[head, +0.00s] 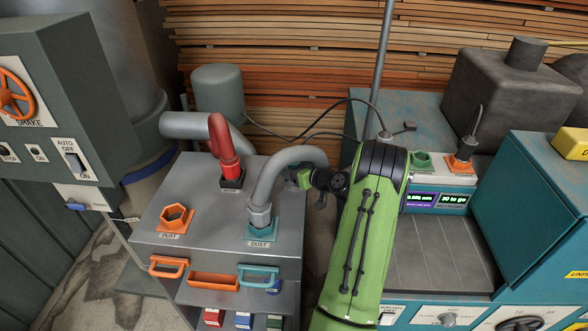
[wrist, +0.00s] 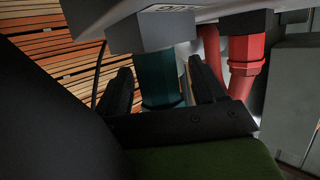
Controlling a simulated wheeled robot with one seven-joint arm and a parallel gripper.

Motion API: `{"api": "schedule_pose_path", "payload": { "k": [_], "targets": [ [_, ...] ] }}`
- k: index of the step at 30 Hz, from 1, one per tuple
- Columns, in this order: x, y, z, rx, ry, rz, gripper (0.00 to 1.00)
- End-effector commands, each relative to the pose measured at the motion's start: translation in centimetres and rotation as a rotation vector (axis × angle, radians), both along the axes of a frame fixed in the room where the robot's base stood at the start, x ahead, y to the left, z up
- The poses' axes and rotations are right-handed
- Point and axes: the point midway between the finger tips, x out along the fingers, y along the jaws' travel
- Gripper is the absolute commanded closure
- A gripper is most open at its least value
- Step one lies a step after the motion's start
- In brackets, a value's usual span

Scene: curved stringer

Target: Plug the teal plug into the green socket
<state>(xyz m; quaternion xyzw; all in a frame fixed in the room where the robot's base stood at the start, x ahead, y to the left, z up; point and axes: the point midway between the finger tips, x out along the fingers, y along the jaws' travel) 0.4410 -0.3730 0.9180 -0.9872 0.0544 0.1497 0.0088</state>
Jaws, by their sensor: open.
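The teal plug (wrist: 162,88) is in the wrist view, a faceted teal body standing against a grey labelled block (wrist: 152,32). My gripper (wrist: 160,70) is open, with one black finger on each side of the plug; I cannot tell whether either touches it. In the head view my gripper (head: 303,180) is beside the bend of the grey hose, and the teal plug is not clearly visible there.
A thick grey hose (head: 268,185) arches close to my gripper from a teal DUST socket (head: 262,229). A red hose (head: 222,140) stands behind it. A grey post (head: 383,60) rises behind my arm.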

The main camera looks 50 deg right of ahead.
Motion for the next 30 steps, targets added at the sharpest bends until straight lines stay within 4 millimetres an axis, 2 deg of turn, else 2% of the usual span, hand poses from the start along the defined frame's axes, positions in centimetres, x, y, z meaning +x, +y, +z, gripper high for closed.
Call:
{"api": "schedule_pose_path", "payload": {
  "k": [5,15,23,26,30],
  "targets": [
    [0.0,0.0,0.0,0.000,0.000,-0.001,0.32],
    [-0.1,0.0,0.0,0.000,0.000,-0.001,0.84],
    [0.0,0.0,0.6,-0.003,-0.002,0.000,0.85],
    [0.0,-0.1,2.5,-0.007,-0.002,0.000,0.85],
    [0.0,0.0,6.4,-0.008,-0.003,0.000,0.85]
  ]
}}
